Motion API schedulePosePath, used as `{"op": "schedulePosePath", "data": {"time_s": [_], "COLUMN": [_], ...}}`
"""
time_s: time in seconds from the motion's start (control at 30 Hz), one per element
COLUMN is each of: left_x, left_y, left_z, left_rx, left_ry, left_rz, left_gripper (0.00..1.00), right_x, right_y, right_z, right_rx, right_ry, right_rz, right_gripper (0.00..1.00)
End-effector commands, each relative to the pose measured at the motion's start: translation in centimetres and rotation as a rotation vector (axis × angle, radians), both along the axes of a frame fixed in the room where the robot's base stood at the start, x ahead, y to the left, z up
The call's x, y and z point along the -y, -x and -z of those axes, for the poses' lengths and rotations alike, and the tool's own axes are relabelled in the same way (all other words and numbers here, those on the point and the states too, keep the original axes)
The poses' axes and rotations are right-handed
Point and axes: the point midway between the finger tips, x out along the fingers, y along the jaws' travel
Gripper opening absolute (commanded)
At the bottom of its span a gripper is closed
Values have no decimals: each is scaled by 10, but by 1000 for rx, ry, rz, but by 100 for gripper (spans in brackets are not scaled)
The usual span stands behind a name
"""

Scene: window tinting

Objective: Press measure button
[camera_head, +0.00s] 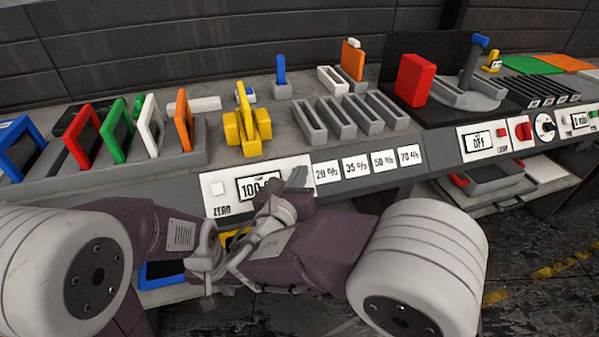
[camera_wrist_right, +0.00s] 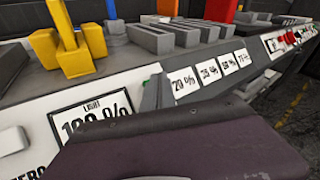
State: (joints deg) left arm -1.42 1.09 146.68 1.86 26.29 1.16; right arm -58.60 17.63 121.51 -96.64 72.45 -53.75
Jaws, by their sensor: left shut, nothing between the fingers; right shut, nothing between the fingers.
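The white measuring panel (camera_head: 208,195) has a white ZERO button (camera_head: 217,188) and a light display (camera_head: 258,187) reading about 100 %. My right gripper (camera_head: 297,178) is shut and empty, its grey tip at the panel's right end. In the right wrist view its tip (camera_wrist_right: 156,92) is just right of the display (camera_wrist_right: 90,118). A small green patch (camera_wrist_right: 154,69), possibly the measure button, shows beside the tip, mostly hidden; I cannot tell whether they touch. My left gripper (camera_head: 206,257) is shut and empty, low in front of the panel, partly overlapped by arm parts.
A yellow tool (camera_head: 246,125) stands on the bench above the panel. Coloured frames, including a green one (camera_head: 114,130), stand at left. Grey slotted holders (camera_head: 340,118) sit behind the percentage labels (camera_head: 355,167). A second panel with an OFF display (camera_head: 478,142) is at right.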

Motion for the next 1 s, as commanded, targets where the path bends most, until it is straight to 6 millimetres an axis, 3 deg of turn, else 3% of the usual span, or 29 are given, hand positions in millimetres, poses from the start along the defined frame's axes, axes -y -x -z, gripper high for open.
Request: {"op": "schedulePosePath", "data": {"time_s": [1.0], "left_x": [0], "left_y": [0], "left_z": [3], "left_rx": [0], "left_ry": [0], "left_rz": [0], "left_gripper": [0], "right_x": [-2], "right_y": [-6], "right_z": [7], "right_rx": [0], "right_ry": [0], "right_rz": [0], "right_gripper": [0]}}
